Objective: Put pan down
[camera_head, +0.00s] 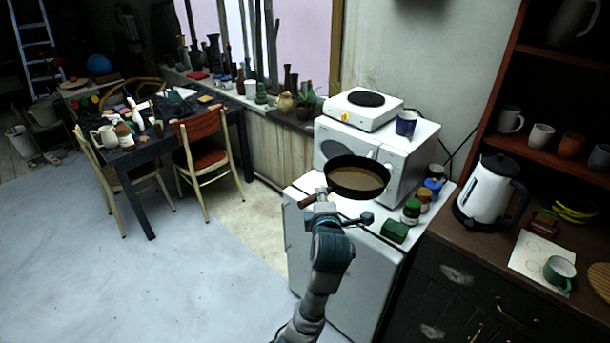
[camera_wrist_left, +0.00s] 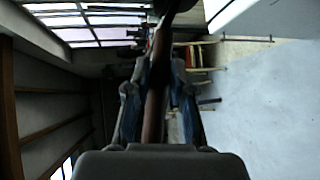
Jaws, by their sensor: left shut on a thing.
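The dark round pan (camera_head: 357,179) with a brown inside is level in front of the microwave, over the white fridge top (camera_head: 298,203). I cannot tell whether its base touches that top. Its brown handle (camera_head: 308,200) points toward the lower left. My left gripper (camera_head: 321,203) is shut on the handle. In the left wrist view the handle (camera_wrist_left: 154,112) runs between the two fingers, and the pan's dark edge (camera_wrist_left: 176,5) shows at the top. The single-plate hot plate (camera_head: 364,108) stands on the microwave (camera_head: 400,165). My right gripper is not in view.
A blue mug (camera_head: 405,124) stands beside the hot plate. Several jars, among them a green one (camera_head: 411,211), and a green box (camera_head: 394,231) crowd the fridge top's right side. A kettle (camera_head: 490,190) stands on the dark counter at right.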

